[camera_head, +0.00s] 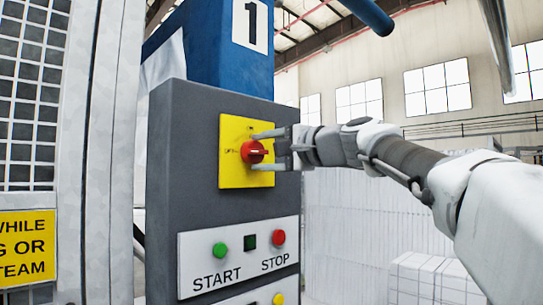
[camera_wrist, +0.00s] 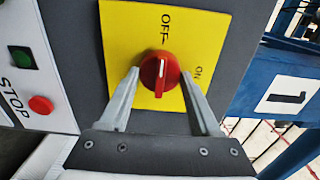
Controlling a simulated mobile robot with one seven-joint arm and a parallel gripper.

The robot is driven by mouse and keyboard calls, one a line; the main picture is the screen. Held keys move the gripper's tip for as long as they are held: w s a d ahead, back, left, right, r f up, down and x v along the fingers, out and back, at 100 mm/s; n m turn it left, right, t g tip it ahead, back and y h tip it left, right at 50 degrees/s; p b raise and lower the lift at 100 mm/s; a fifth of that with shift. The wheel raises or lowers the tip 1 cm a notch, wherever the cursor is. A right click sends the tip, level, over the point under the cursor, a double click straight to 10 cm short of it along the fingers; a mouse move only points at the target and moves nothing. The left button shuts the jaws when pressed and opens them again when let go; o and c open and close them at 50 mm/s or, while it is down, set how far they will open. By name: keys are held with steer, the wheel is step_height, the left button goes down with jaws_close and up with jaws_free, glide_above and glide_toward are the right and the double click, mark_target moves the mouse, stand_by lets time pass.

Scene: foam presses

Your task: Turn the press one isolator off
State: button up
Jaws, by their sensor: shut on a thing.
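The press one isolator is a red rotary knob (camera_head: 252,152) on a yellow plate (camera_head: 232,176), on the grey panel under the number 1. My gripper (camera_head: 257,151) reaches it from the right, one finger above the knob and one below. In the wrist view the fingers stand on both sides of the red knob (camera_wrist: 160,72), shut on it. The knob's grip and white line stand upright there, in line with the OFF mark (camera_wrist: 166,22). The ON mark (camera_wrist: 198,72) is to the right of the knob. The exact finger contact is hard to see.
Below the isolator, a white label plate (camera_head: 238,262) carries a green START button (camera_head: 220,249) and a red STOP button (camera_head: 278,237). A yellow button (camera_head: 278,299) sits lower. A mesh guard (camera_head: 30,95) stands at the left. White blocks (camera_head: 430,275) stand at the lower right.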

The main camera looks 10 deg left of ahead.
stand_by(0.4)
steer(key=o, duration=1.4)
steer(key=shift+c, duration=0.2)
steer(key=shift+d, duration=0.1)
steer(key=shift+s+d, duration=0.25)
steer(key=b+v, duration=0.3)
steer(key=v, duration=1.3)
steer(key=shift+s+d, duration=0.2)
steer(key=shift+s, duration=0.05)
